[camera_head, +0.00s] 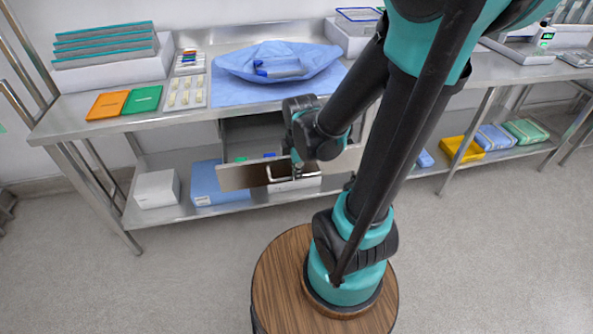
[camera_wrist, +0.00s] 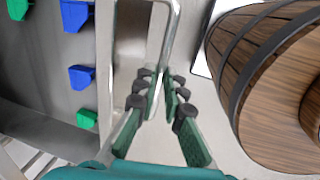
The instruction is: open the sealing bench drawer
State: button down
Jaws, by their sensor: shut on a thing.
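The sealing bench drawer (camera_head: 240,177) is pulled out from under the steel bench, its metal front standing well forward of the bench edge in the head view. Its inside shows behind the front, with green and blue pieces in it. My gripper (camera_head: 294,168) is at the bar handle (camera_head: 270,175) on the drawer front. In the wrist view my gripper (camera_wrist: 160,95) has its fingers closed around the handle bar (camera_wrist: 173,40). The drawer interior (camera_wrist: 40,85) lies to the left there, with several blue and green pieces along it.
The bench top (camera_head: 190,119) bears a blue wrapped bundle (camera_head: 280,62), orange (camera_head: 107,105) and green (camera_head: 143,99) cards and trays. The lower shelf holds a white box (camera_head: 157,189) and a blue box (camera_head: 215,187).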

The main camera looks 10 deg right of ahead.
jog(key=c, duration=1.9)
grip_release()
jog(key=shift+r, duration=0.15)
jog(key=shift+s+r, duration=0.35)
jog(key=shift+r, duration=1.55)
jog(key=shift+s+r, duration=0.4)
jog(key=shift+r, duration=1.55)
jog(key=shift+s+r, duration=0.35)
jog(key=shift+r, duration=1.55)
jog(key=m+t, duration=0.2)
jog(key=m, duration=1.6)
send_near(312, 174)
jog(key=f, duration=0.3)
jog(key=a+f, duration=0.1)
jog(key=f, duration=0.1)
jog(key=shift+f, duration=0.35)
